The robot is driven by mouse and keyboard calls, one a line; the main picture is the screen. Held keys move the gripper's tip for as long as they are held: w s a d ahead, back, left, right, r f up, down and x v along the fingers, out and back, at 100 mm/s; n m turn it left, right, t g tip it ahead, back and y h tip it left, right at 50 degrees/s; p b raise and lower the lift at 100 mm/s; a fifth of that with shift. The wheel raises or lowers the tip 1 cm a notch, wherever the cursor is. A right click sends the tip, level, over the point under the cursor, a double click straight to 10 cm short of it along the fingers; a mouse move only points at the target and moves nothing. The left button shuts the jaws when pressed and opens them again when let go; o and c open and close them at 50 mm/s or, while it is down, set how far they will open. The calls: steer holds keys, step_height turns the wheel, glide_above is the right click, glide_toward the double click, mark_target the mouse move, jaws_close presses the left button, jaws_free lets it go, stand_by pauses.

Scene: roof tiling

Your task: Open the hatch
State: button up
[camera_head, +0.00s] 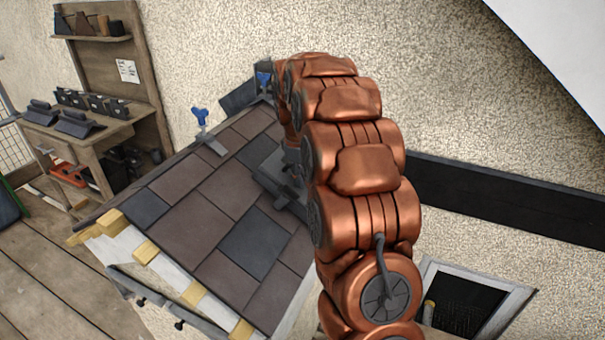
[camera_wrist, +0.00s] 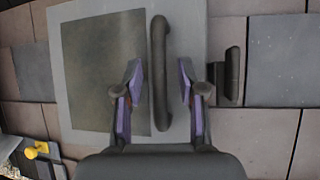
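In the wrist view the hatch (camera_wrist: 190,28) is a grey square plate with a darker panel (camera_wrist: 100,70) on its left part, lying on the roof tiles. A dark bar handle (camera_wrist: 159,60) runs up and down the picture on the hatch. My gripper (camera_wrist: 160,85) is open, with one purple-lined finger on each side of the handle; there is a visible gap on both sides. How deep the fingers reach is not clear. In the head view a small part of the hatch (camera_head: 274,168) shows beside my arm, which hides my gripper and the handle.
A dark upright piece (camera_wrist: 232,72) stands at the hatch's right edge. Brown and grey tiles (camera_head: 195,218) surround the hatch. A blue-handled tool (camera_head: 201,117) sits on the upper roof. A workbench (camera_head: 85,135) stands at left, and a dark framed opening (camera_head: 465,304) lies low right.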

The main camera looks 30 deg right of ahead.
jaws_close()
stand_by(0.4)
stand_by(0.4)
